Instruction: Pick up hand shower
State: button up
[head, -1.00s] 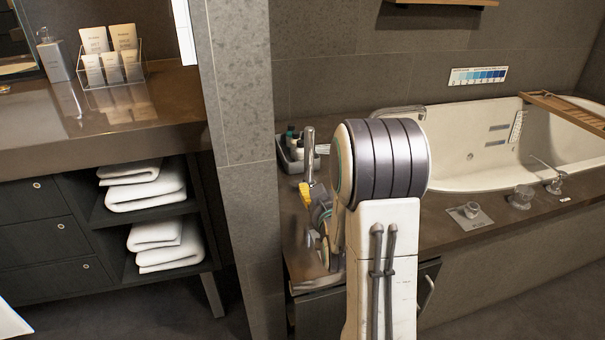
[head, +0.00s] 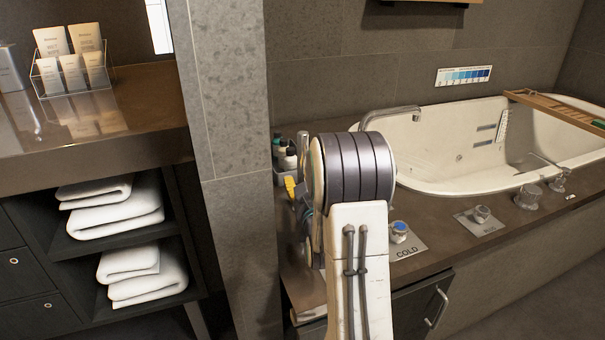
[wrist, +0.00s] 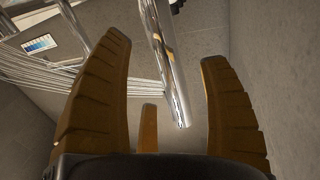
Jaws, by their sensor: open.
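A chrome cylinder, which looks like the hand shower (wrist: 170,80), runs down the middle of the wrist view, between the brown fingers of my gripper (wrist: 163,55). The left and right fingers stand wide apart, with a clear gap to the chrome on the right side. A third, shorter finger shows behind, low in the middle. In the head view my own arm hides most of the gripper; a yellow finger part (head: 290,187) shows at its left. A chrome upright (head: 287,120) shows just above it, partly hidden.
A tray of small bottles (head: 287,155) stands close to my arm at the wall. The white bathtub (head: 440,165) with its spout (head: 390,112) lies to the right. A blue-topped COLD knob (head: 399,230) sits on the brown deck. A tiled pillar (head: 228,90) stands left.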

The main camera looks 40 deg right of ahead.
jog(key=shift+b+x, duration=1.75)
jog(key=shift+x, duration=0.3)
jog(key=shift+a+r, duration=0.1)
jog(key=shift+r, duration=0.05)
jog(key=shift+c, duration=0.3)
jog(key=c, duration=1.3)
jog(key=shift+c, duration=0.2)
jog(key=shift+r, duration=0.15)
